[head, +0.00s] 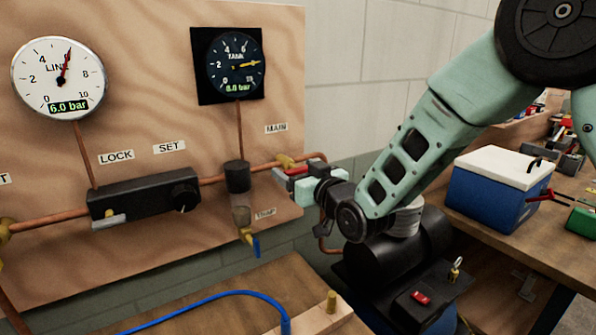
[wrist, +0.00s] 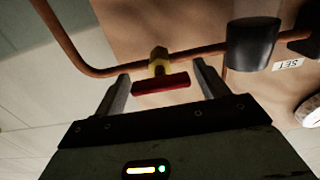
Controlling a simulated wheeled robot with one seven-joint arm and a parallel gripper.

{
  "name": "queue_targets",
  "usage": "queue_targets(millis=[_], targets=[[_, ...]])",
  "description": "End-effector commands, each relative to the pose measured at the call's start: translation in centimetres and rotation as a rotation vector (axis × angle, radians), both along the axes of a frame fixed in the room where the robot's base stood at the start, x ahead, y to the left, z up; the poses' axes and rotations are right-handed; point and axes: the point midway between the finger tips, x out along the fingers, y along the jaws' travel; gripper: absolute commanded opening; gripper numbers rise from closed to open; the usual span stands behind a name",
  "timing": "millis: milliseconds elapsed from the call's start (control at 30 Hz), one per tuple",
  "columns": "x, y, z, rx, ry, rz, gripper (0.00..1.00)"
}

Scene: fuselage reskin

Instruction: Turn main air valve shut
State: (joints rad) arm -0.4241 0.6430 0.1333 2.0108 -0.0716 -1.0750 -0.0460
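The main air valve is a brass body (wrist: 158,60) on the copper pipe with a red bar handle (wrist: 162,84). In the wrist view the handle lies crosswise to my fingers, roughly along the pipe. My gripper (wrist: 161,88) is open, one finger beyond each end of the handle, with a gap on both sides. In the head view the brass valve (head: 285,160) shows below the MAIN label (head: 276,128), and my gripper (head: 292,181) is just in front of it, hiding part of it.
The line gauge (head: 60,78) reads 6.0 bar; a dark tank gauge (head: 235,64) hangs right of it. A black regulator box (head: 145,194), a dark filter cylinder (head: 237,177) and a blue-handled drain valve (head: 254,245) are left of my gripper. A blue cooler (head: 490,200) stands on the right bench.

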Motion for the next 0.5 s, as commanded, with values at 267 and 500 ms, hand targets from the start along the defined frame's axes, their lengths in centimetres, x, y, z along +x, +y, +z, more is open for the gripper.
queue_targets(millis=[267,500], targets=[[-0.02,-0.01,0.0,0.001,0.001,0.0,0.35],[-0.02,-0.05,-0.24,0.039,0.026,0.0,0.35]])
